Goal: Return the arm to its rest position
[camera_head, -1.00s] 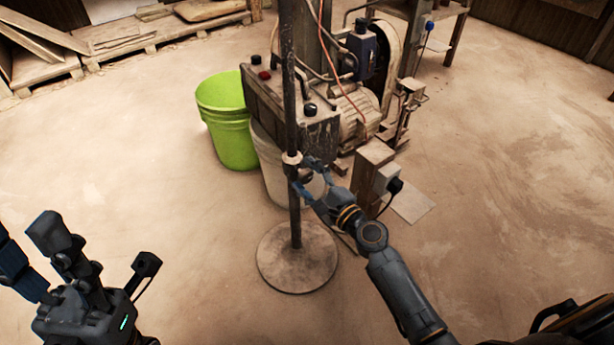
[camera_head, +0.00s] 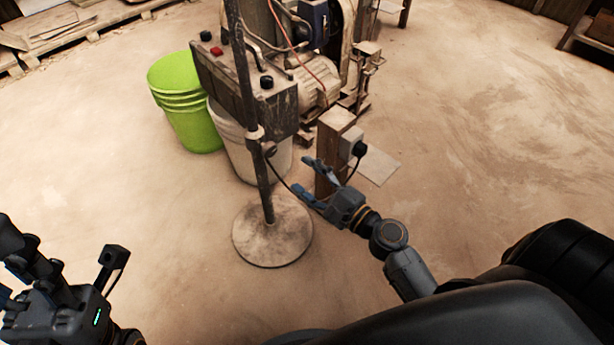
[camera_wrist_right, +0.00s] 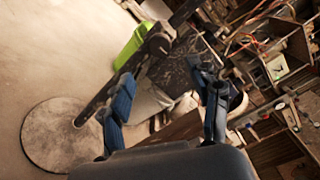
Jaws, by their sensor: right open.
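My right gripper (camera_head: 302,175) is open and empty in the head view, just right of the upright metal pole (camera_head: 262,185). The pole stands on a round base (camera_head: 272,245), which also shows in the wrist view (camera_wrist_right: 60,130). My left gripper (camera_head: 40,290) is at the lower left, partly cut off by the frame edge. Its opening is unclear.
A control box (camera_head: 245,85) with buttons and a motor (camera_head: 312,88) stand behind the pole. Green (camera_head: 190,110) and white (camera_head: 235,145) buckets are beside it. A wooden post (camera_head: 330,150) with a socket is close behind my right gripper. The floor at right is open.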

